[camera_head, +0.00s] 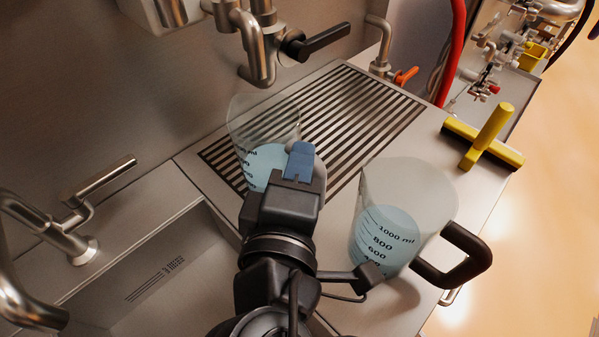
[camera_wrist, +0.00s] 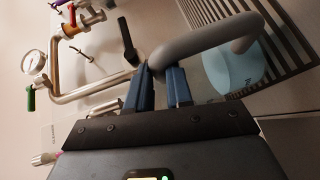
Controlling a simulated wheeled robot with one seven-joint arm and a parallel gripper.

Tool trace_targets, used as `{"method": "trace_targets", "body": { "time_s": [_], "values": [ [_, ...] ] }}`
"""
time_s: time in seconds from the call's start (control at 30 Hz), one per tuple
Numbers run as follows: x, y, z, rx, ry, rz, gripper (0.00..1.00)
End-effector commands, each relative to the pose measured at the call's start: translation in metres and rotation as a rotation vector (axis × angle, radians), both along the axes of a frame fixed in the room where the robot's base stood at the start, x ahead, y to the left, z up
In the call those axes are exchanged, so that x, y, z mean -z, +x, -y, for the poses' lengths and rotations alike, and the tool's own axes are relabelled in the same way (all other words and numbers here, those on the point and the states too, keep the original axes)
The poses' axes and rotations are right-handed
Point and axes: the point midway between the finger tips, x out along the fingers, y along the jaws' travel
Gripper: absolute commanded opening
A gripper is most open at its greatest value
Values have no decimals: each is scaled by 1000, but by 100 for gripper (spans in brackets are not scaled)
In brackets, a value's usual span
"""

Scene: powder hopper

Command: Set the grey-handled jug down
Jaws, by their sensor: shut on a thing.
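The grey-handled jug (camera_head: 248,125) is a clear beaker with pale blue liquid, over the left part of the slatted drain grate (camera_head: 375,108). My gripper (camera_head: 300,160) is shut on its grey handle, on the jug's near right side. In the wrist view the blue fingers (camera_wrist: 160,88) pinch the grey handle (camera_wrist: 200,40), and the blue liquid of the grey-handled jug (camera_wrist: 235,72) shows beside the slats. The jug looks about upright. Its base is partly hidden by my gripper, so I cannot tell whether it touches the grate.
A black-handled jug (camera_head: 400,205) with blue liquid stands on the counter close to the right of my gripper. A sink (camera_head: 165,265) lies to the left. A steel spout (camera_head: 258,60) hangs behind the grey-handled jug. A yellow T-shaped tool (camera_head: 485,140) lies at right. The grate's right part is clear.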

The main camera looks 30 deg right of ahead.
Motion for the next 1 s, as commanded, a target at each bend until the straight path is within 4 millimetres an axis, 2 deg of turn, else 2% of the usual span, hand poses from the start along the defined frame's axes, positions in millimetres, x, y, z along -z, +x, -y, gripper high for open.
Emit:
{"method": "trace_targets", "body": {
  "time_s": [0.27,0.3,0.53,0.8,1.0],
  "values": [
    [0,0,0,0,-1,1,0],
    [1,0,0,0,0,-1,24],
    [0,0,0,0,0,-1,46],
    [-2,0,0,0,0,-1,46],
    [-7,-16,-16,-5,-1,-3,46]
  ]
}}
